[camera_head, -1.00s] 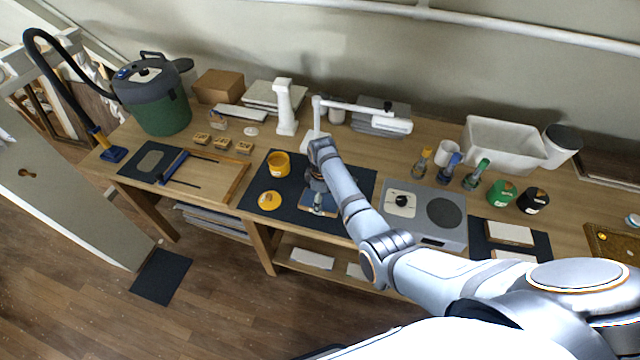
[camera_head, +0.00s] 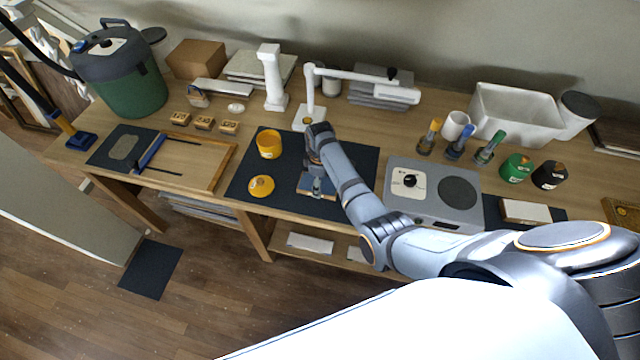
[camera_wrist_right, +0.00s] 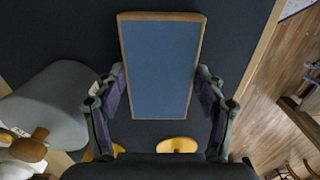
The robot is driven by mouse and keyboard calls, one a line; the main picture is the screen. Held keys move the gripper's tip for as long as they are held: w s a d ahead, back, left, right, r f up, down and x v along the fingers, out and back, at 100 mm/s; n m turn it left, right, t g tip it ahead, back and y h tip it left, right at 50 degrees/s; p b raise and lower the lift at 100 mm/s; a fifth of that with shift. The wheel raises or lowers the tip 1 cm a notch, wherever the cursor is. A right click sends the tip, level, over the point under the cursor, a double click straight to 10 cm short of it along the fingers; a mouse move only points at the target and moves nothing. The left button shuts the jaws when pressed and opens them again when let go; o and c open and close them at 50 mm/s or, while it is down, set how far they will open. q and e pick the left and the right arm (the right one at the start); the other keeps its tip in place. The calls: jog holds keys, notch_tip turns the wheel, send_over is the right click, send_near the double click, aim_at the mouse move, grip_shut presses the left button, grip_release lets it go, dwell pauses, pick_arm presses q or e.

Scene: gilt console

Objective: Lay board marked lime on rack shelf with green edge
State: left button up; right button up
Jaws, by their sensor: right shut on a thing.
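My right gripper (camera_head: 317,190) is shut on a small board (camera_head: 308,184) over the dark mat at the middle of the bench. In the right wrist view the board (camera_wrist_right: 160,68) has a blue face and a thin wooden rim, and the fingers (camera_wrist_right: 160,95) grip its two long sides. No lime marking can be read on it. I cannot tell whether the board touches the mat. No rack shelf with a green edge can be made out. My left gripper is out of view.
A yellow pot (camera_head: 268,145) and yellow lid (camera_head: 261,187) stand left of the board. A grey hotplate (camera_head: 434,192) is at right, and a white lamp (camera_head: 362,78) behind. White sheets (camera_head: 310,243) lie on the low shelf. A dark mat (camera_head: 150,268) lies on the floor.

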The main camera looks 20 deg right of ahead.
jog(key=shift+s+r, duration=0.15)
jog(key=shift+s, duration=0.1)
jog(key=o, duration=1.3)
jog(key=shift+f, duration=0.2)
jog(key=shift+o, duration=0.2)
jog(key=shift+r, duration=0.4)
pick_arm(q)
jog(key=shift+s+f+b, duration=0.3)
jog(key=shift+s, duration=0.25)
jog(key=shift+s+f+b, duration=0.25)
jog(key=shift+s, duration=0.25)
pick_arm(e)
notch_tip(320, 180, up, 12)
jog(key=shift+f, duration=0.25)
